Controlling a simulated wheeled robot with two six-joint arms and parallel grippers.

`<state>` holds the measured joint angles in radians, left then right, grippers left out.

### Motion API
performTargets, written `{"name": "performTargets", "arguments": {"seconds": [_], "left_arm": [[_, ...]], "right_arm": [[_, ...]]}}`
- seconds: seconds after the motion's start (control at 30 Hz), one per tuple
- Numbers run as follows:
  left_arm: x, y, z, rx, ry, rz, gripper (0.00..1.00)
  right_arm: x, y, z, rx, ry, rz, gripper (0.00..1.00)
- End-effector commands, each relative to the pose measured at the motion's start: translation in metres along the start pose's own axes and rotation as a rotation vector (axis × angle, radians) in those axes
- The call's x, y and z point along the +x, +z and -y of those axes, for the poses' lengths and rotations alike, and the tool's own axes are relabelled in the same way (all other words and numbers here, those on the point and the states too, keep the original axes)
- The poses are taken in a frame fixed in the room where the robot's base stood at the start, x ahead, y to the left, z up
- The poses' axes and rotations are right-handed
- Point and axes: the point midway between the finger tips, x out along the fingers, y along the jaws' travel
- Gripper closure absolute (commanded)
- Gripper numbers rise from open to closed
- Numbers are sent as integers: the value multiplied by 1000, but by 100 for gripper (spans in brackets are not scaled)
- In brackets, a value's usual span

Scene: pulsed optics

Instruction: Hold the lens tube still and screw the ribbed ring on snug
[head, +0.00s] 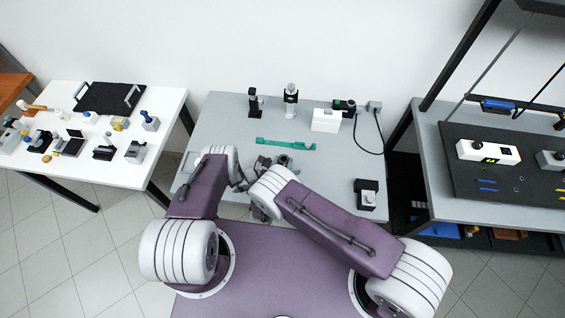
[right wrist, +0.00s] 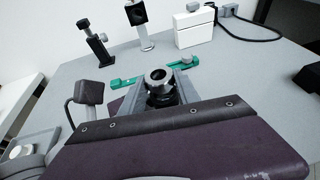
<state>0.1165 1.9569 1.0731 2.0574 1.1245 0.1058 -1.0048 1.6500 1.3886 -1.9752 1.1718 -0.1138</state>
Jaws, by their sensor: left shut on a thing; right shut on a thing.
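The lens tube and ribbed ring show as one small upright piece in the right wrist view, with a pale round top with a dark opening (right wrist: 158,76) above a black body (right wrist: 160,97). I cannot clearly see where tube and ring meet. My right gripper (right wrist: 162,89) has grey fingers on both sides of this piece and is shut on the ring. In the head view the piece is small and dark, at my right gripper (head: 284,161). My left gripper (head: 262,164) is beside it, shut on the tube, and mostly hidden by my arms.
A green tool (head: 286,144) lies on the grey table (head: 225,115) just behind the grippers. Two posts (head: 291,97) (head: 254,103), a white box (head: 325,120) and a cabled device stand at the back. A dark block (head: 367,194) sits right. The table between is clear.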

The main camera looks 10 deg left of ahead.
Motion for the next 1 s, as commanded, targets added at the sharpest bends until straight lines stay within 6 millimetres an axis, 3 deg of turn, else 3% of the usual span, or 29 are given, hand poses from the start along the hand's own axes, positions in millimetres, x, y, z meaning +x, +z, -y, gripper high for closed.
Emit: {"name": "performTargets", "arguments": {"seconds": [1.0], "left_arm": [[0,-5,4,-5,-5,-10,100]], "right_arm": [[6,-15,0,-1,0,-2,100]]}}
